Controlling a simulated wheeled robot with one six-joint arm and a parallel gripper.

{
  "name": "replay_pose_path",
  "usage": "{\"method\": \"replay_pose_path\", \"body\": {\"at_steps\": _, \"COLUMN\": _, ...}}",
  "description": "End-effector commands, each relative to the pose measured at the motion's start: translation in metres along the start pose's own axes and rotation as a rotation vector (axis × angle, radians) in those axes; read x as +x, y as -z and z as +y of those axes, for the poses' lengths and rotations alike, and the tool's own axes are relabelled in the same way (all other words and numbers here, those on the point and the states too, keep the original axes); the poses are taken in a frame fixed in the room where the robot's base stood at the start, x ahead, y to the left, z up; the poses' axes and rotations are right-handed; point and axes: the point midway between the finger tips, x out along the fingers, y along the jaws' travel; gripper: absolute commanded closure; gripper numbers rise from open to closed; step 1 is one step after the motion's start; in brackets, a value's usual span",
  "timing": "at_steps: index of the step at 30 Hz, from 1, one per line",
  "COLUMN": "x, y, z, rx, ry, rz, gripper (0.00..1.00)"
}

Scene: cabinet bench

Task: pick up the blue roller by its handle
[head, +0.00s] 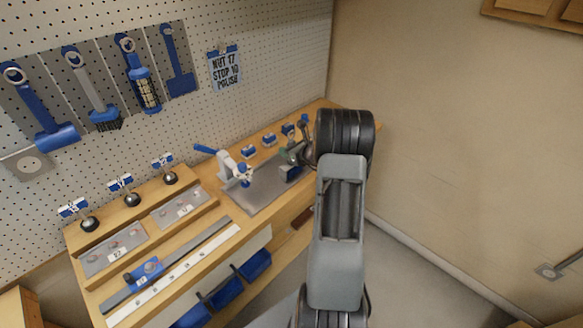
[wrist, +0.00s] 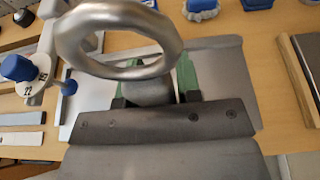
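The blue roller (head: 57,137) hangs at the far left of the pegboard in the head view, its smooth blue head down. Its blue handle (head: 34,103) slants up to a pale ring at the top. The roller is out of the wrist view.
A grey brush-like tool (head: 103,115), a mesh-headed blue tool (head: 148,92) and a flat blue tool (head: 181,83) hang beside the roller. Small knobs (head: 127,200) line the bench below the pegboard.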

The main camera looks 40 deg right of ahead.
Motion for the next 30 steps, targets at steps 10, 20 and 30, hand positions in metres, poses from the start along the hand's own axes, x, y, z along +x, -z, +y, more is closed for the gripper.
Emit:
{"method": "replay_pose_path", "body": {"at_steps": 10, "x": -0.0002, "y": -0.0001, "z": -0.0001, "rx": 0.000, "ry": 0.000, "rz": 0.000, "gripper": 1.00}}
{"method": "replay_pose_path", "body": {"at_steps": 20, "x": -0.0003, "y": -0.0012, "z": -0.0004, "rx": -0.001, "ry": 0.001, "rz": -0.002, "gripper": 1.00}}
{"method": "replay_pose_path", "body": {"at_steps": 30, "x": -0.0030, "y": -0.0093, "z": -0.0006, "rx": -0.002, "ry": 0.001, "rz": -0.004, "gripper": 1.00}}
